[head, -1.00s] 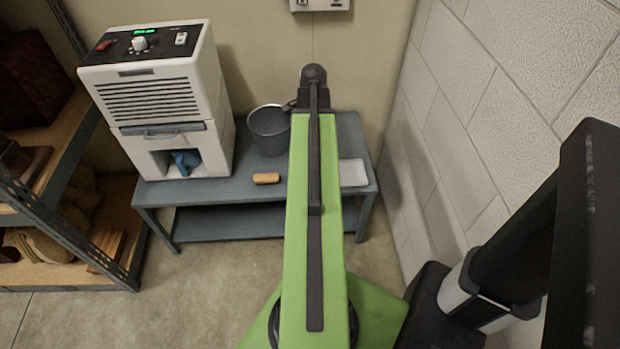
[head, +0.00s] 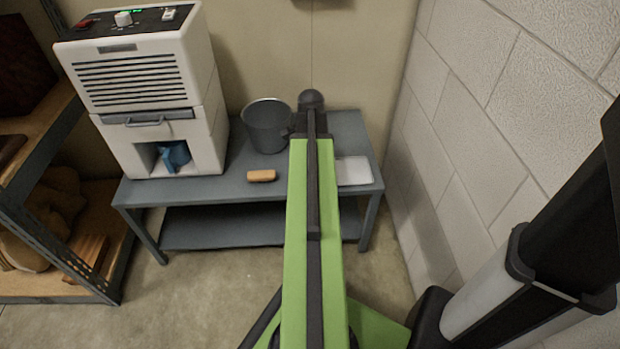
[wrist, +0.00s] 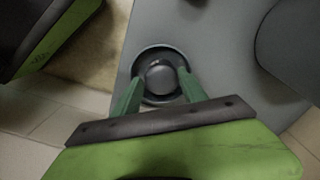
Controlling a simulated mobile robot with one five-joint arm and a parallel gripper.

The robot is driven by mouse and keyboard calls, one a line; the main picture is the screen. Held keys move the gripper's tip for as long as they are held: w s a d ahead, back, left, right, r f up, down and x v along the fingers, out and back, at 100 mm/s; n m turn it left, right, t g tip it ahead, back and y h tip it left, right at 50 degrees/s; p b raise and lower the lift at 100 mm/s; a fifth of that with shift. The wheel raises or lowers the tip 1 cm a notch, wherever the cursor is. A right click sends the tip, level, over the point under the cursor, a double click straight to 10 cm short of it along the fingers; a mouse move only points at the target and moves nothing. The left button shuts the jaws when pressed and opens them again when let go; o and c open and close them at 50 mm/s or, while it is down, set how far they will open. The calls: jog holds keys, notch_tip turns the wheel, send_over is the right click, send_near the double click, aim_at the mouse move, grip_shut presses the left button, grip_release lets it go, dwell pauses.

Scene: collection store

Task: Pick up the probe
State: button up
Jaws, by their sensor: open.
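In the wrist view, a round dark thing with a domed grey middle and a wide black rim (wrist: 160,78) stands at the grey bench top; it appears to be the probe, seen end-on. My gripper (wrist: 161,82) is open, its two green fingers reaching down on either side of this thing. I cannot tell whether they touch it. In the head view, my arm hides the gripper and the probe.
The grey bench (head: 225,187) bears a grey bucket (head: 266,128), an orange-tan block (head: 262,176), a white tray (head: 354,171) and a white dehumidifier (head: 140,85). A block wall (head: 470,130) stands right, shelving (head: 75,265) left.

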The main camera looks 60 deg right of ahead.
notch_tip(320, 180, down, 3)
jog(key=shift+r+b, duration=0.1)
jog(key=shift+b, duration=0.6)
jog(key=shift+r, duration=0.15)
grip_shut()
notch_tip(320, 180, up, 5)
jog(key=p, duration=0.5)
jog(key=s+d+r+p, duration=0.1)
jog(key=s+r+p, duration=0.5)
jog(key=s, duration=0.5)
jog(key=shift+s, duration=0.35)
